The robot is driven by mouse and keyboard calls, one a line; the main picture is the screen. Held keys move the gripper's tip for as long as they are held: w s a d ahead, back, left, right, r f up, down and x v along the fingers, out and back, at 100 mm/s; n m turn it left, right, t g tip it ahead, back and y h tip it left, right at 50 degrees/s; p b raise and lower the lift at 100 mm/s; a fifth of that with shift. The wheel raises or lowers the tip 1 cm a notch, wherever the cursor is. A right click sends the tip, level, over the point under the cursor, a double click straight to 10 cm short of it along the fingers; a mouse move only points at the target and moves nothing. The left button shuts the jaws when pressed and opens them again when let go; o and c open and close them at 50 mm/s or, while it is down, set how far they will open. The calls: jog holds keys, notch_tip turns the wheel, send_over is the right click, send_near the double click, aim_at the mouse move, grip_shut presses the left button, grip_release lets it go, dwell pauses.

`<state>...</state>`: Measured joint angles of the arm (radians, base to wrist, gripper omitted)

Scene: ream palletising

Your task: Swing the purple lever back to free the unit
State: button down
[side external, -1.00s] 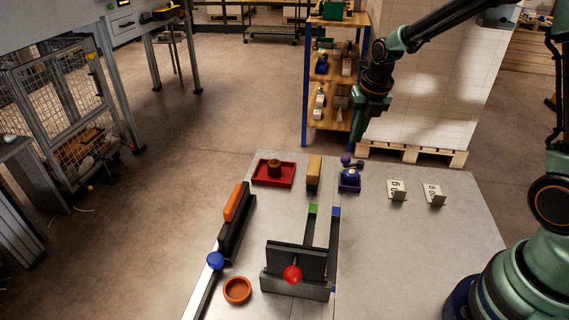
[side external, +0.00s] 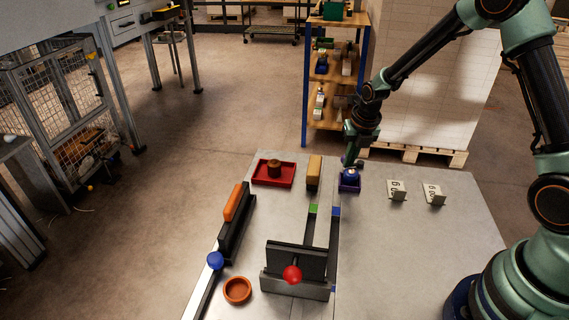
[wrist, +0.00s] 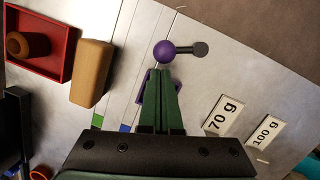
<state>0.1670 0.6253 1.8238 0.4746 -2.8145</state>
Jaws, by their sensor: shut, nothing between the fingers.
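The purple lever's round knob (wrist: 164,50) shows just past my fingertips in the wrist view, with a dark, round-ended arm (wrist: 198,48) to its right. The purple holder (side external: 349,184) stands on the table's far part with a blue unit (side external: 350,174) in it. My gripper (side external: 350,161) is shut and empty, pointing down right over the holder. In the wrist view my gripper's green fingers (wrist: 171,72) lie together and cover most of the holder. I cannot tell whether the fingertips touch the knob. In the side view my gripper hides the knob.
A tan block (side external: 314,172) stands left of the holder, and a red tray (side external: 272,182) with a brown round piece lies further left. Two weight cards (side external: 397,190) stand to the right. A black fixture with a red ball (side external: 292,274) stands nearer the camera.

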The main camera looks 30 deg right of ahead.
jog(key=shift+w+a, duration=0.1)
jog(key=shift+w, duration=0.45)
dwell(0.5)
jog(key=shift+w, duration=1.05)
jog(key=shift+w+d, duration=0.8)
jog(key=shift+w, duration=0.3)
jog(key=shift+r, duration=0.1)
notch_tip(320, 180, up, 10)
jog(key=a, duration=0.2)
jog(key=shift+s, duration=0.25)
jog(key=shift+f, duration=0.2)
